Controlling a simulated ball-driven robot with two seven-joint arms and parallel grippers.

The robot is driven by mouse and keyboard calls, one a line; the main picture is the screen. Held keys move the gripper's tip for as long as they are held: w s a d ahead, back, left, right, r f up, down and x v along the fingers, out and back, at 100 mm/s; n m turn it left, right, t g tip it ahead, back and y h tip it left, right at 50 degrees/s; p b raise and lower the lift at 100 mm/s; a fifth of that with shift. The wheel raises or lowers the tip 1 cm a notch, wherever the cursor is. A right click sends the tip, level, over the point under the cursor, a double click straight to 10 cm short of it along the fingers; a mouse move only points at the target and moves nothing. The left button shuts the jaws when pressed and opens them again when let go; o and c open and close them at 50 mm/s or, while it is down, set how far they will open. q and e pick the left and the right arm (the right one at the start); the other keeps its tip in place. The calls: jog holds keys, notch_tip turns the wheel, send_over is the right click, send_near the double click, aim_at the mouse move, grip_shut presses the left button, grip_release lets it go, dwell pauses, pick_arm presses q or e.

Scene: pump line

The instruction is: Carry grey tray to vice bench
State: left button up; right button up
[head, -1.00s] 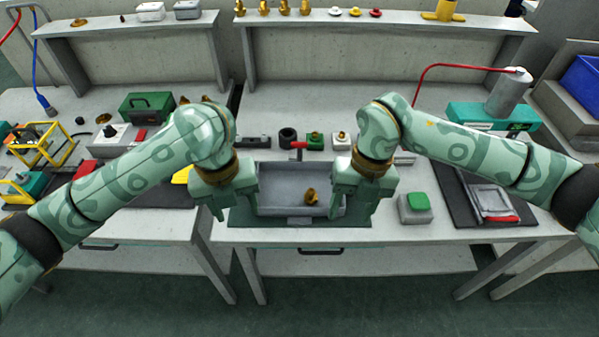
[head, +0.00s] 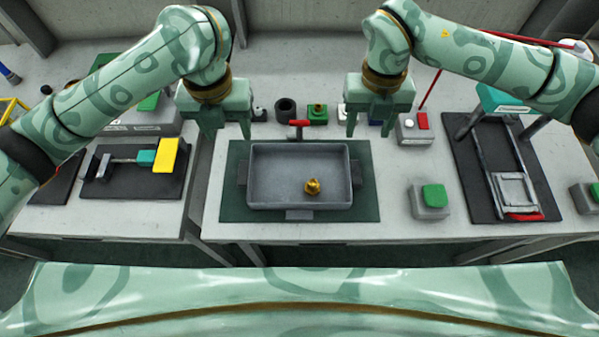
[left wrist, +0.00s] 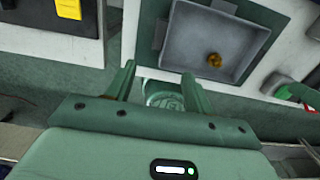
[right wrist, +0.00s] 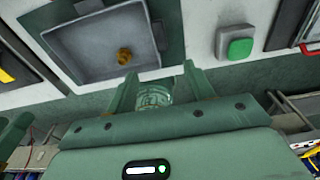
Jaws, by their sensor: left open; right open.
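The grey tray (head: 275,175) sits on a dark green mat (head: 232,205) on the bench, with a brass fitting (head: 312,187) inside it. It has dark handle blocks on its left and right ends. The tray also shows in the left wrist view (left wrist: 205,45) and the right wrist view (right wrist: 90,50). My left gripper (head: 223,133) is open and empty, up and to the left of the tray. My right gripper (head: 366,130) is open and empty, up and to the right of it. Neither touches the tray. I cannot identify the vice bench with certainty.
A grey box with a green button (head: 432,198) stands right of the mat. Further right, a dark mat (head: 470,170) bears a grey frame with a red handle. Left, a black mat (head: 110,185) bears a vice-like tool with a yellow plate (head: 167,158). Small parts line the bench behind the tray.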

aim_at(244, 172)
pick_arm(q)
jog(key=f, duration=1.6)
jog(key=shift+w+f, duration=0.25)
jog(key=shift+f, duration=0.05)
pick_arm(e)
jog(key=f, duration=0.5)
jog(key=s+f, duration=0.1)
jog(key=f, duration=1)
jog(key=shift+s+f, duration=0.25)
pick_arm(q)
grip_shut()
pick_arm(e)
grip_shut()
